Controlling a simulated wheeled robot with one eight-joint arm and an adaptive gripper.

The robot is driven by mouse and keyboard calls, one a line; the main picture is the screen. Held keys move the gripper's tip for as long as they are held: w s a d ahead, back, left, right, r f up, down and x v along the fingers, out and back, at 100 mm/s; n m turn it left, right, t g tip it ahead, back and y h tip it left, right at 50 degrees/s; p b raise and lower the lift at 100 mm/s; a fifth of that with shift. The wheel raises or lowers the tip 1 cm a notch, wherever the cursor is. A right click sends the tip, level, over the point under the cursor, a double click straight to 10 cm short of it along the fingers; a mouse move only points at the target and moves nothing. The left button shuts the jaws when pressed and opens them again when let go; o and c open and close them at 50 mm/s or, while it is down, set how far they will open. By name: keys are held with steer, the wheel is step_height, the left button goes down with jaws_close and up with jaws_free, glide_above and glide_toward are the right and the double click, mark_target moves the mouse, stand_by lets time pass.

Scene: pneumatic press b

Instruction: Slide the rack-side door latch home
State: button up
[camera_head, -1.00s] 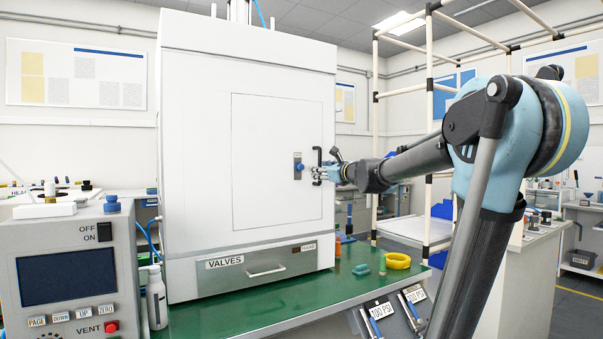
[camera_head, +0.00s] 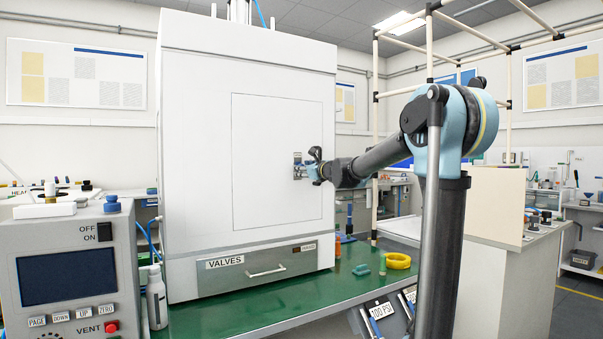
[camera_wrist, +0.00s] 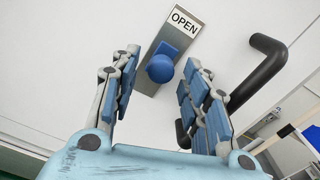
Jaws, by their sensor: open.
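The door latch shows in the wrist view as a blue round knob (camera_wrist: 160,68) on a grey metal plate (camera_wrist: 178,42) labelled OPEN. The plate is on the white press door (camera_head: 270,150). A black door handle (camera_wrist: 262,75) is to the right of the latch. My gripper (camera_wrist: 157,85) is open, with one finger on each side of the knob in the wrist view; I cannot tell whether either touches it. In the head view my gripper (camera_head: 300,170) is at the door's right edge and hides most of the latch and handle.
The white press cabinet stands on a green bench (camera_head: 330,285). Below the door is a VALVES drawer (camera_head: 250,270). A yellow ring (camera_head: 397,261) and a small green part (camera_head: 361,270) lie on the bench at right. A control box (camera_head: 70,265) stands at left.

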steer(key=shift+x, duration=1)
steer(key=shift+c, duration=0.2)
jaws_close()
steer(key=shift+f, duration=0.85)
steer(key=shift+s, duration=0.1)
steer(key=shift+o, duration=0.2)
jaws_free()
steer(key=shift+d, duration=0.1)
steer(key=v, duration=1.1)
steer(key=shift+s+d, duration=0.25)
steer(key=shift+s, duration=0.05)
